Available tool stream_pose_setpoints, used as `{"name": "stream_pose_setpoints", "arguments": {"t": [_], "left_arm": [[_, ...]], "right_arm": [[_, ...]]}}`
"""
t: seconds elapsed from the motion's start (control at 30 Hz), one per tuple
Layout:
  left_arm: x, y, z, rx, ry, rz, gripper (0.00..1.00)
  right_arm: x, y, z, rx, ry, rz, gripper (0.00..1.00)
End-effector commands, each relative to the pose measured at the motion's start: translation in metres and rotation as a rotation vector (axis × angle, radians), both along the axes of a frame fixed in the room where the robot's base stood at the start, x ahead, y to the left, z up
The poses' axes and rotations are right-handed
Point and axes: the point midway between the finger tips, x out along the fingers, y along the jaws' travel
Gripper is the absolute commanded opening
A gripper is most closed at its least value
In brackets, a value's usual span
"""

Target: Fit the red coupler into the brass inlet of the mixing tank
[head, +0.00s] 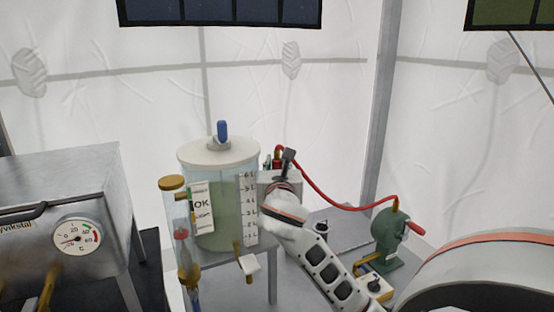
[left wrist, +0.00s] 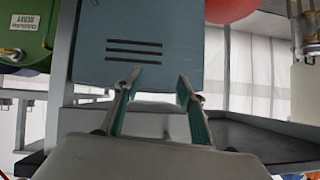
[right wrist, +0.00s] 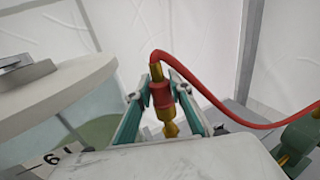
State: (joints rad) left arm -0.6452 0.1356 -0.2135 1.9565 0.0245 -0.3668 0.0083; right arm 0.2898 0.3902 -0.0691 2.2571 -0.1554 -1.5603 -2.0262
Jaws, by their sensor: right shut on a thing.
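The red hose (right wrist: 215,101) leaves the coupler's top. The tank is clear with a white lid and greenish liquid; its lid (right wrist: 50,90) is left of the fingers. I cannot make out the brass inlet; the arm and tank cover that area. My left gripper (left wrist: 158,88) is open and empty before a blue-grey box.
The hose (head: 340,206) runs right to a green hand pump (head: 387,238). A clear tube with brass caps (head: 172,182) stands at the tank's front left. A metal oven with a dial (head: 76,238) is at left. Tent walls close off the back.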

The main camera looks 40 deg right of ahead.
Motion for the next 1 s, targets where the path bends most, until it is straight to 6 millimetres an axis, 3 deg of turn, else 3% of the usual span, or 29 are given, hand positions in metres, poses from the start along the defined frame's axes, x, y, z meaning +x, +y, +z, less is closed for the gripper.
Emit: {"name": "stream_pose_setpoints", "arguments": {"t": [0.57,1.0], "left_arm": [[-0.002,0.003,-0.001,0.005,0.003,0.001,0.4],[-0.002,0.004,0.01,0.007,0.006,0.003,0.4]], "right_arm": [[0.0,0.0,0.0,0.0,0.0,0.0,0.0],[0.0,0.0,0.0,0.0,0.001,0.0,0.0]]}}
